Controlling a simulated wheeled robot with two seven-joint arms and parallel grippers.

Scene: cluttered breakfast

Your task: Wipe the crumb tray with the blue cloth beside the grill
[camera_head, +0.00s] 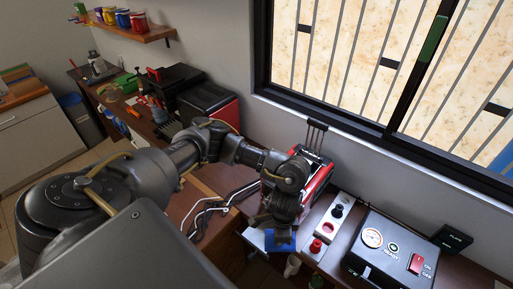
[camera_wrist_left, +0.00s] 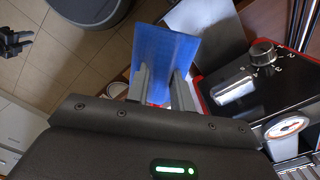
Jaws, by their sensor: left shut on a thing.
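My left gripper (camera_head: 281,222) is shut on the blue cloth (camera_head: 280,241), which hangs below the fingers. In the left wrist view the blue cloth (camera_wrist_left: 166,48) stands up between my left gripper's fingers (camera_wrist_left: 160,78). The pale grey crumb tray (camera_head: 256,238) juts out at the front of the red and black grill (camera_head: 320,177). In the left wrist view the tray (camera_wrist_left: 212,22) lies behind the cloth; whether they touch I cannot tell. The grill's dark front (camera_wrist_left: 262,82) has a knob and a handle. A dark part at that view's upper left looks like my right gripper (camera_wrist_left: 14,42).
A black machine with a gauge and red switch (camera_head: 392,250) stands right of the grill. Between them is a pale block with knobs (camera_head: 335,220). A toaster-like red appliance (camera_head: 208,104) stands further left.

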